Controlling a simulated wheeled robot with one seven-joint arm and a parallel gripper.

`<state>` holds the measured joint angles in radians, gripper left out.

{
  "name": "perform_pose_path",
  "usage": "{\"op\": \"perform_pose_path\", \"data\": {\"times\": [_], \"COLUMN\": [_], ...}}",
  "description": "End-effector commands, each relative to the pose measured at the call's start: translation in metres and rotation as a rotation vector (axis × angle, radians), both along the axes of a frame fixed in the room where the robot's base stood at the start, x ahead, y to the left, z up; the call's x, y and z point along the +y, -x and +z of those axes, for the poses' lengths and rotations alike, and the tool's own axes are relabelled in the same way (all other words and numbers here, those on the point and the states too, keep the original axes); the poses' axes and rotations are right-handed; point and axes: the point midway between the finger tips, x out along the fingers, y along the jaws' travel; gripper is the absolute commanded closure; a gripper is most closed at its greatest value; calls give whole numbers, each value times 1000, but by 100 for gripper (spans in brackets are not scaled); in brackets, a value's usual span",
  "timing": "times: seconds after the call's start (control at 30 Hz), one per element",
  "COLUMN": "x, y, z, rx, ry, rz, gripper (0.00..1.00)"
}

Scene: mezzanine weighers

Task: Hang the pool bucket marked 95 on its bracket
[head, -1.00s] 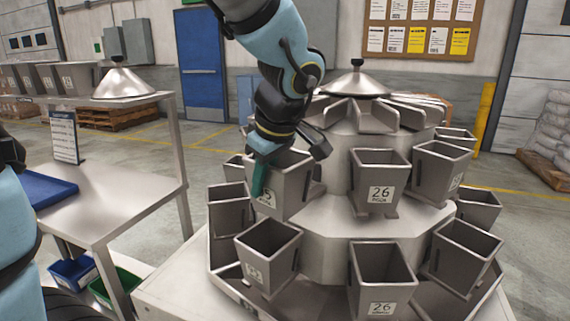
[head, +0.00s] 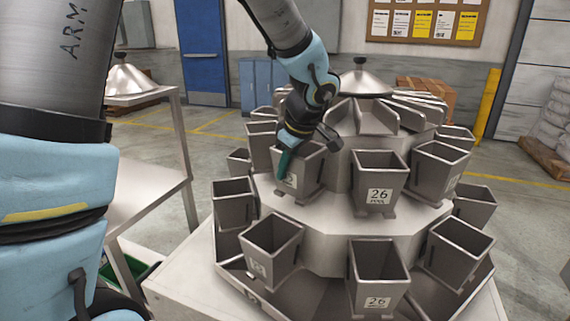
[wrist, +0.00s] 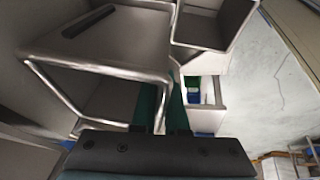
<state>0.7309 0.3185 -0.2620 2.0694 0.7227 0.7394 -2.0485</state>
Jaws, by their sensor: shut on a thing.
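My gripper (head: 286,163) is shut on the near wall of a grey metal bucket (head: 308,170), with green fingers over its rim. The bucket's white label is partly covered by a finger, so its number cannot be read in full. The bucket is roughly upright in the upper ring of the weigher (head: 325,225), left of the pool bucket marked 26 (head: 378,167). Its bracket is hidden behind it, and I cannot tell whether it is seated. In the wrist view the held bucket's rim (wrist: 95,68) lies at the gripper's fingers (wrist: 165,108).
Other buckets crowd close by: one behind left (head: 262,137), a lower one in front (head: 270,247) and a lower one marked 26 (head: 378,275). A steel table (head: 150,185) stands left. Open floor (head: 215,150) lies between.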

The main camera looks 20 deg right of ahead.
Motion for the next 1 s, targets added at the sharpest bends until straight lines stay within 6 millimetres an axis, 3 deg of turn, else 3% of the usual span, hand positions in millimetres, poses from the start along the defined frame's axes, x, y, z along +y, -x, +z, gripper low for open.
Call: {"op": "perform_pose_path", "data": {"times": [0.27,0.3,0.53,0.87,1.0], "x": [0,0,0,0,-3], "y": [0,0,0,0,7], "z": [-2,-2,-1,2,18], "rx": [-2,0,0,0,-5], "ry": [1,1,1,1,5], "rz": [-1,0,0,0,-1], "gripper": [100,84,59,59,59]}}
